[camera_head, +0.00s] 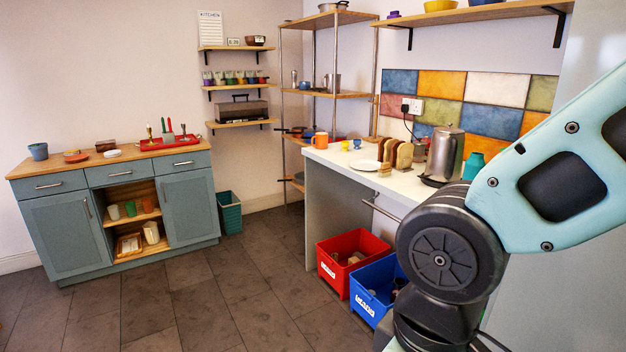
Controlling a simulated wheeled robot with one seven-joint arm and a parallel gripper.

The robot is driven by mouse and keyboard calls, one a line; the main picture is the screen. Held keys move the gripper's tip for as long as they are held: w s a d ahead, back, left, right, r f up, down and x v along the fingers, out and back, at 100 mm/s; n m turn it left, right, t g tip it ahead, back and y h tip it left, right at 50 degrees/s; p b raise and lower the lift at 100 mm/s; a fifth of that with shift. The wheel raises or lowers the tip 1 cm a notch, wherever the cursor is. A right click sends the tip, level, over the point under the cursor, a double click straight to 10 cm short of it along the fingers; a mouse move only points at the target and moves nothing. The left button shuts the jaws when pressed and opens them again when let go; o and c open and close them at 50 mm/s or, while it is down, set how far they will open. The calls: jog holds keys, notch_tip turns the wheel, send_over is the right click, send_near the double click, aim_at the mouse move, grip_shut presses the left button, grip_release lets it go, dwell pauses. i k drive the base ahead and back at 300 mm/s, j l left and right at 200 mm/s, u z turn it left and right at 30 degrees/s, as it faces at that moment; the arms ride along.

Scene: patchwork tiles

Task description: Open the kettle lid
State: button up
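The kettle (443,157) is a silvery metal jug with a dark base. It stands upright on the white counter at the right, below the coloured tiles. Its lid (449,129) at the top looks shut, though it is small in this view. My arm fills the right side of the picture, in front of the counter, and hides part of what is right of the kettle. My gripper is outside the picture.
On the white counter (340,158), bread slices (404,155) stand left of the kettle and a teal container (473,165) right of it. A red crate (341,277) and a blue crate (366,297) are on the floor below.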

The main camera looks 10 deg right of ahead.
aim_at(449, 130)
jog(key=i+u, duration=0.15)
jog(key=i, duration=1.2)
jog(key=i+l+z, duration=0.1)
jog(key=i+z, duration=0.3)
jog(key=i, duration=0.15)
jog(key=i+j+z, duration=0.1)
jog(key=i+z, duration=0.3)
jog(key=i, duration=0.2)
